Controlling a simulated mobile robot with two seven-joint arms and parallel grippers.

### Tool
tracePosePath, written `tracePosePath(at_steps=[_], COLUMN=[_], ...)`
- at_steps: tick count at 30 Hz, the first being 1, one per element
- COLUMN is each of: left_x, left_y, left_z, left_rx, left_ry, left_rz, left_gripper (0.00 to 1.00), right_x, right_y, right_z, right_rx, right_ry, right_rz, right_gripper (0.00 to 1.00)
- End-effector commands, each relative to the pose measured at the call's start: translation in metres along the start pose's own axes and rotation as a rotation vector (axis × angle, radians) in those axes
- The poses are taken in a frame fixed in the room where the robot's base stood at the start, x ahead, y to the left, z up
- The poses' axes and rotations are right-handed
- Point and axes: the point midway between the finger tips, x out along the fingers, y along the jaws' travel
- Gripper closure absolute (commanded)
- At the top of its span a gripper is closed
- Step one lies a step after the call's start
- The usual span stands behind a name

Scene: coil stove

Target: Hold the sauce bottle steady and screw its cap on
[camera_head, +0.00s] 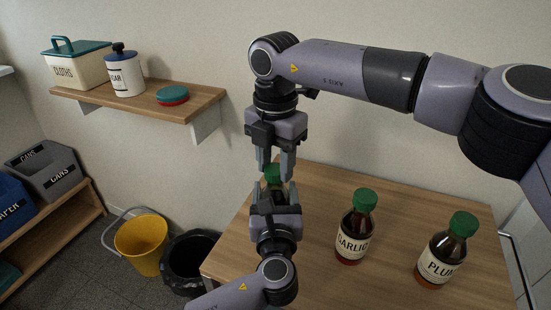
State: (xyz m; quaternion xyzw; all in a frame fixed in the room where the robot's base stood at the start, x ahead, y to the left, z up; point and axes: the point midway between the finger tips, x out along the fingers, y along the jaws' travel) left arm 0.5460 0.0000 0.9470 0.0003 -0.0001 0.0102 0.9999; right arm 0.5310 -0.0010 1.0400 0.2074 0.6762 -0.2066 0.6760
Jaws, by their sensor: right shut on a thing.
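A sauce bottle with a green cap (272,172) stands at the table's left part, mostly hidden by my two grippers. My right gripper (275,168) points down from above, its fingers shut on the green cap. My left gripper (274,192) reaches in from the front at the bottle's body, with one finger on each side of it. I cannot tell whether its fingers touch the glass. The bottle's label and base are hidden, and I cannot tell whether the cap sits on the neck or just above it.
A garlic bottle (354,229) and a plum bottle (442,252), both green-capped, stand on the wooden table (310,268) to the right. A wall shelf (140,97) holds several containers. A yellow bucket (141,244) and black bin (188,262) stand on the floor at left.

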Motion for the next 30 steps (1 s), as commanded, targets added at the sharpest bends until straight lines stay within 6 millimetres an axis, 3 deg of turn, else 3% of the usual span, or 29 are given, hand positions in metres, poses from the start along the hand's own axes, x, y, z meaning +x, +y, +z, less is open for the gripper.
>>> tracePosePath(at_steps=[1, 2, 8, 30], left_x=[0.0, 0.0, 0.0, 0.0], left_y=[0.0002, 0.0002, 0.0002, 0.0003], left_z=[-0.0005, -0.0004, -0.0005, -0.0007], left_rx=[0.001, 0.001, 0.001, 0.0], left_ry=[0.001, 0.001, 0.001, 0.001], left_rz=[0.0, 0.001, 0.001, 0.001], left_gripper=[0.9, 1.0, 1.0, 1.0], right_x=[0.0015, 0.0017, 0.0012, 0.001], right_y=[-0.0002, -0.0002, -0.0003, -0.0019], right_z=[0.0001, 0.0001, 0.0002, -0.0003], right_rx=[0.001, 0.001, 0.095, 1.256], right_ry=[0.0, 0.0, 0.0, -0.002], right_rz=[-0.001, -0.001, 0.0, 0.002], right_gripper=[0.87, 0.87, 0.87, 0.87])
